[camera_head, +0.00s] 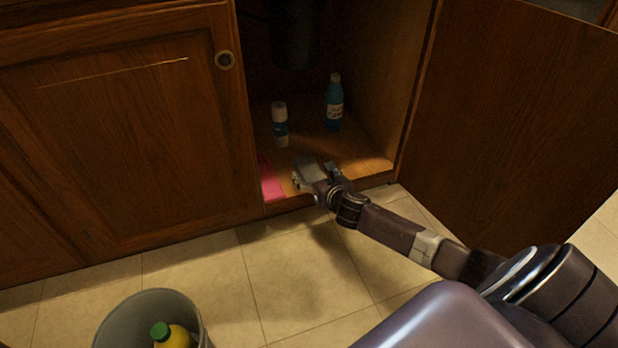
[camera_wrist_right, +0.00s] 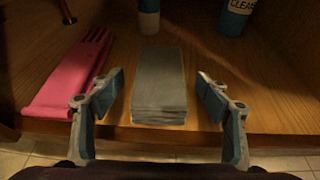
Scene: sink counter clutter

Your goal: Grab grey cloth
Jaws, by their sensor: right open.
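The grey cloth (camera_wrist_right: 158,84) is a folded, layered stack lying on the wooden cabinet floor. In the head view the cloth (camera_head: 309,171) is partly covered by my right gripper. My right gripper (camera_head: 315,180) reaches in at the front of the open cabinet. In the right wrist view the gripper (camera_wrist_right: 161,90) is open, with one finger on each side of the cloth's near end and a gap on both sides. No contact with the cloth shows. My left gripper is not in view.
A pink item, perhaps gloves (camera_wrist_right: 68,80), lies left of the cloth. A white-capped bottle (camera_head: 280,125) and a blue bottle (camera_head: 334,105) stand behind. The open cabinet door (camera_head: 510,110) is at right. A grey bucket (camera_head: 135,312) holding a yellow bottle (camera_head: 174,337) stands on the tiles.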

